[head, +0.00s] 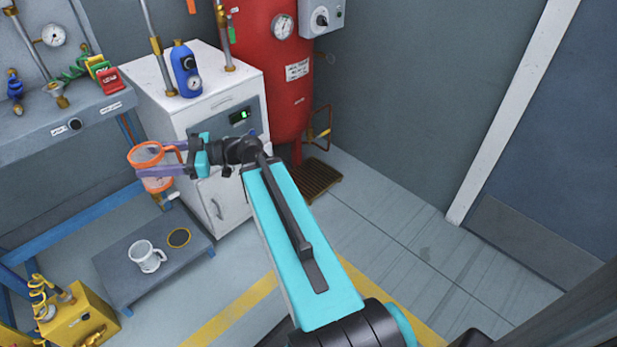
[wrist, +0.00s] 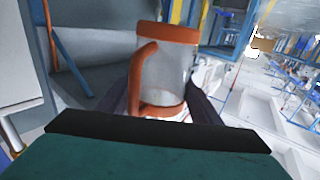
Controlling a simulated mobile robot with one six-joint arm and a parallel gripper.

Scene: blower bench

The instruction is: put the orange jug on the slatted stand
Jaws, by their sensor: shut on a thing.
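The orange jug (head: 148,153) has a clear body with orange bands and an orange handle. My gripper (head: 152,164) is shut on it and holds it in the air at the left, above the low grey table. In the wrist view the jug (wrist: 172,72) is upright between the dark fingers, its handle towards the camera. A brown slatted stand (head: 315,180) is low on the floor at the foot of the red tank, to the right of the white cabinet. My gripper and the jug are well to the left of it. The stand's left part is partly hidden.
The white cabinet (head: 220,200) stands behind my arm, with a blue bottle (head: 186,70) on top. Floor right of the stand is clear.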

